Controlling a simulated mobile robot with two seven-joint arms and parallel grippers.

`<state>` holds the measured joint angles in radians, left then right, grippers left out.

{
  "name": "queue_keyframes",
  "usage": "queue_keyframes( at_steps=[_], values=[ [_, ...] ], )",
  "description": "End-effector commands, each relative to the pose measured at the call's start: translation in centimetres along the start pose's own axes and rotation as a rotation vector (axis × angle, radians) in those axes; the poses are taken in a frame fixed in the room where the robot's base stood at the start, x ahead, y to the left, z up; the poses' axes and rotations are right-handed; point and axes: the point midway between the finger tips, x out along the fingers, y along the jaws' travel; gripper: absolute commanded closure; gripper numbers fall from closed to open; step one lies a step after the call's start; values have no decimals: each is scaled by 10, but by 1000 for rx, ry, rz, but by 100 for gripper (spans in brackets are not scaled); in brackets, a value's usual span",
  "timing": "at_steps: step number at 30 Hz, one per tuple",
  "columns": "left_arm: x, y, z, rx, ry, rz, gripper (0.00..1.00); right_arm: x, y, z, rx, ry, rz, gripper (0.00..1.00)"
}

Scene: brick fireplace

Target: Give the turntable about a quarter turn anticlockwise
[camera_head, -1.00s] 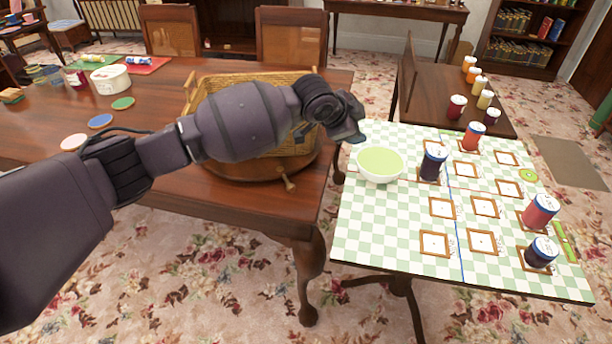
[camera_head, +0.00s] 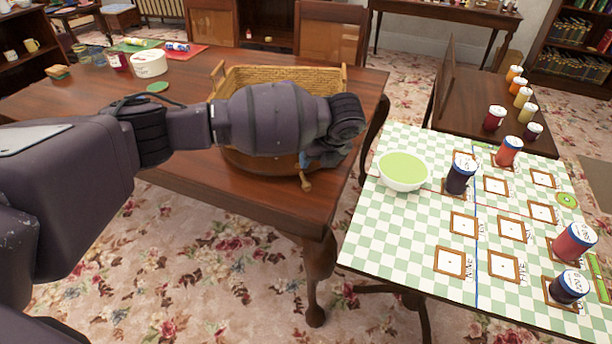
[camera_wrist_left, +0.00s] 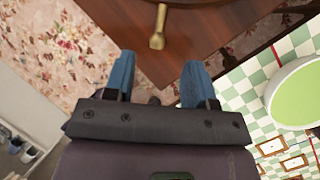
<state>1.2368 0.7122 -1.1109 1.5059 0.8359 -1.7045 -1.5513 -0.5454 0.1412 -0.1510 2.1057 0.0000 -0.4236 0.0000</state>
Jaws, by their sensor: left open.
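The turntable (camera_head: 255,168) is a round brown wooden disc on the dark table, with a rectangular wicker basket (camera_head: 245,75) on it. My left forearm hides much of both. A short wooden handle (camera_head: 305,182) sticks out from the turntable towards the table's near edge. My left gripper (camera_head: 318,158) points down close to the handle, its blue fingers partly hidden by the wrist. In the left wrist view the gripper (camera_wrist_left: 158,72) is open and empty. The handle (camera_wrist_left: 157,32) shows ahead of the gap, apart from both fingers. My right gripper is out of view.
A checked table (camera_head: 390,250) stands to the right with a green-filled bowl (camera_head: 404,172), several jars and small frames. A white tub (camera_head: 148,64) and a green coaster (camera_head: 158,87) are at the left of the dark table (camera_head: 100,95).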

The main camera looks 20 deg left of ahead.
Motion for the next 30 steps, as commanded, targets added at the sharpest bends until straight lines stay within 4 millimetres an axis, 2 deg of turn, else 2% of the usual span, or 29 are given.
queue_keyframes(
  at_steps=[1,6,15,21,30],
  values=[
    [14,0,-2,1,5,6,49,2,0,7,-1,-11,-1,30],
    [45,0,-3,0,6,7,49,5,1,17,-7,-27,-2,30],
    [85,0,-2,0,4,4,49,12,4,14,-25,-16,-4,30],
    [93,0,-1,-1,1,1,49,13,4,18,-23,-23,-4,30],
    [93,0,0,-2,0,1,51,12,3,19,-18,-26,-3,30]
  ],
)
